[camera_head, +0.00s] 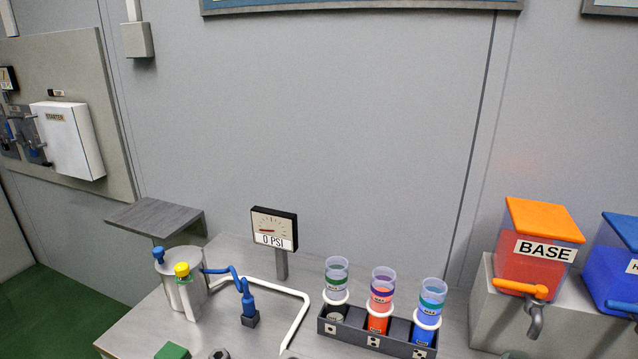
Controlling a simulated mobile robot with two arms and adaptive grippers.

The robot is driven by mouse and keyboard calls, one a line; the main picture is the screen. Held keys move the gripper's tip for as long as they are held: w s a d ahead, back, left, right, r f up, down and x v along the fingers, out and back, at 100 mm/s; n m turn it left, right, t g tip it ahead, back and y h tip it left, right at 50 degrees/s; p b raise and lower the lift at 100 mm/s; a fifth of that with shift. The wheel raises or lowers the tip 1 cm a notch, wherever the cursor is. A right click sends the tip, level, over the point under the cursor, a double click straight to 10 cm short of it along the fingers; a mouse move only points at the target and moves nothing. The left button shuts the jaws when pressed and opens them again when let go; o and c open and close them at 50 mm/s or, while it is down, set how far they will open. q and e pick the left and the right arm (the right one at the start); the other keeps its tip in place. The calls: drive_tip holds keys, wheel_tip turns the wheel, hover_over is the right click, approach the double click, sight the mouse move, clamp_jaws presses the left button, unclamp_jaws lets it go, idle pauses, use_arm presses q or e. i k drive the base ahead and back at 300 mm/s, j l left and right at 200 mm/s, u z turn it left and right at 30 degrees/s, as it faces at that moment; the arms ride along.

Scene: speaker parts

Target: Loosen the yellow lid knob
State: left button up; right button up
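The yellow lid knob (182,269) shows in the head view at the lower left. It sits upright on the front of a grey metal pot (199,291) on the table, with a green band just below it and a pale post under that. A blue knob (158,254) stands on the pot's left side. A dark grey slab (156,218) is behind and above the pot. No gripper shows in this view, so nothing is seen touching the yellow knob.
A 0 PSI gauge (273,229), a blue valve (249,304) and white piping (297,318) stand right of the pot. A rack (342,332) holds tubes. An orange BASE dispenser (537,251) and a blue dispenser (612,262) are at right. A green block (172,351) lies in front.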

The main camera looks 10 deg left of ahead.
sight(181, 270)
drive_tip(key=u, duration=1.25)
